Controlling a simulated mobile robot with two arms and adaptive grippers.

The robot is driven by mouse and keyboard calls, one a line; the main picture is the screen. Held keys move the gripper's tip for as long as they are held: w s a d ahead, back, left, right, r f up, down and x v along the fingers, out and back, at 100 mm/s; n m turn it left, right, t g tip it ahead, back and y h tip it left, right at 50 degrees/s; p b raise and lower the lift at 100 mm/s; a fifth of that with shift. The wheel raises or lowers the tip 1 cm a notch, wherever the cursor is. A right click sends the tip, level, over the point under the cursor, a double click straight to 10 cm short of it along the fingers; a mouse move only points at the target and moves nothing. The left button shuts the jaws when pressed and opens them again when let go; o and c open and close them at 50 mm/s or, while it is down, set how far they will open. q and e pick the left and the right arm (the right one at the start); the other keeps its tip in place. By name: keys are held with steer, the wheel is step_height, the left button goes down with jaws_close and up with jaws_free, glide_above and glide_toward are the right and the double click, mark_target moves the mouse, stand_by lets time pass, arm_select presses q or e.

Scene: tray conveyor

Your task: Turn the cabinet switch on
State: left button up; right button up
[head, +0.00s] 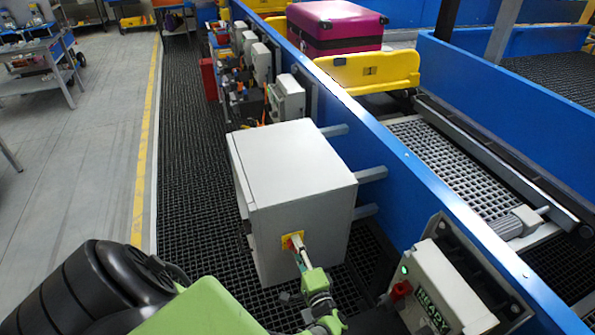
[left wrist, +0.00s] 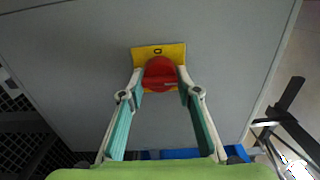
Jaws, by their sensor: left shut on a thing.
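The grey cabinet (head: 290,175) is mounted beside the blue conveyor wall, with its door shut. Its switch is a red knob (left wrist: 160,72) on a yellow plate (left wrist: 174,50), low on the face toward me. In the head view the red knob (head: 287,244) is partly covered by my fingers. My left gripper (head: 297,243) is at the switch; in the left wrist view its two fingertips (left wrist: 161,79) close on the knob from both sides. A small dark mark shows at the plate's top. Whether the switch is on or off I cannot tell. My right gripper is not in view.
The blue conveyor wall (head: 405,180) runs along the cabinet's right. A grey box with a green display (head: 435,290) is at the lower right. A magenta suitcase (head: 335,27) sits in a yellow tray (head: 370,72) beyond. Dark grating (head: 185,150) lies left of the cabinet.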

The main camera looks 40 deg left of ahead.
arm_select(q)
steer(key=o, duration=1.1)
